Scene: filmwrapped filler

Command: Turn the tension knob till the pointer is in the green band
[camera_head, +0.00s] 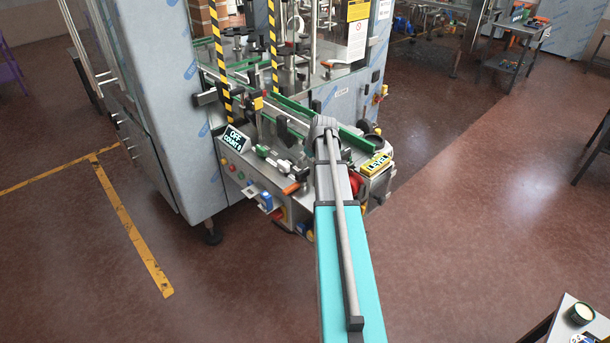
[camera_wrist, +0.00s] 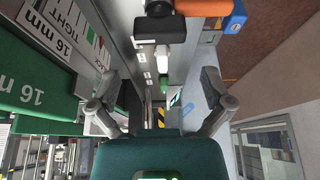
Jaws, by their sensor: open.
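In the wrist view, my gripper (camera_wrist: 161,78) is open, its two fingers wide apart with nothing held between them. A white scale plate (camera_wrist: 70,22) marked TIGHT and SLACK, with a small green part, lies at the upper left, beyond the left finger. I cannot make out its pointer's position. A black fitting with an orange handle (camera_wrist: 203,7) is at the top, with a white and black fitting (camera_wrist: 152,54) below it. I cannot tell which part is the tension knob. In the head view, my arm hides the gripper and part of the machine.
The machine's deck (camera_head: 240,172) carries rails, fittings and an orange handle (camera_head: 291,188). A display (camera_head: 236,138) reads OFF, COUNT 6. Yellow-black striped posts (camera_head: 220,60) and a tall grey cabinet (camera_head: 165,100) stand at the left. Open floor (camera_head: 480,200) lies to the right.

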